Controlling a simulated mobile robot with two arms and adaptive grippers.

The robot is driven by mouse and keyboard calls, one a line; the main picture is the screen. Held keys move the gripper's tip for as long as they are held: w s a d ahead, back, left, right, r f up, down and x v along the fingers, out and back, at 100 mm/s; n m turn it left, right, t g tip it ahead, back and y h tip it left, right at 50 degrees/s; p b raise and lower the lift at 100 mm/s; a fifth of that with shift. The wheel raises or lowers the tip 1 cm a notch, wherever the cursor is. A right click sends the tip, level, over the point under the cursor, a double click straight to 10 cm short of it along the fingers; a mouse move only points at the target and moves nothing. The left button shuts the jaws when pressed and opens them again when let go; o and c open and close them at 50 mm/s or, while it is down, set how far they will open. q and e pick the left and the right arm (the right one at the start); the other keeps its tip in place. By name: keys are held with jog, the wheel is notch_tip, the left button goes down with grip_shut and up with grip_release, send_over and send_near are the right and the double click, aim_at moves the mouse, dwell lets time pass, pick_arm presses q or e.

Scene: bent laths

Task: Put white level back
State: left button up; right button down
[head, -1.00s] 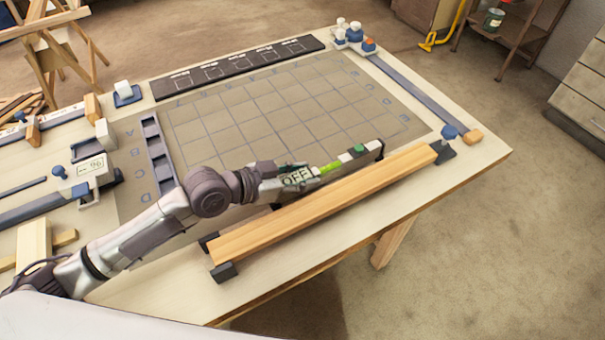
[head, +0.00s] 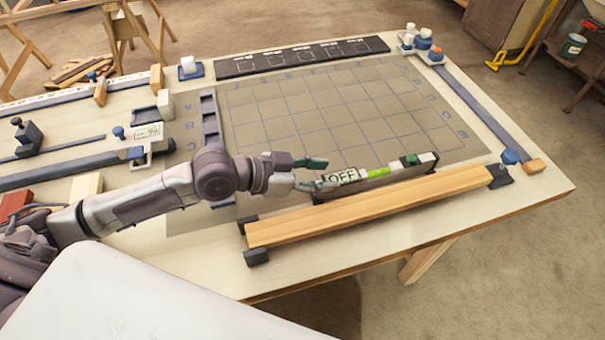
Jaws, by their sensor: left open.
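A long narrow bar with white, bright green and dark parts (head: 378,173) lies just behind the wooden lath; I take it for the white level. An "OFF" plate (head: 343,177) is at its left end. My left gripper (head: 322,173) is at that left end, with its fingers apart and nothing seen between them. One fingertip overlaps the edge of the plate in the picture; I cannot tell whether they touch. My right gripper is out of view.
The wooden lath (head: 370,207) lies along the table's front edge on dark end blocks. Behind it is a grey gridded mat (head: 340,110), mostly clear. A black board (head: 300,56) with outlined spots lies at the back. Blue and white pieces (head: 422,43) stand at the far corner.

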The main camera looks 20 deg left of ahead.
pick_arm(q)
jog(key=v, duration=0.5)
jog(key=shift+b, duration=0.35)
jog(key=shift+r, duration=0.1)
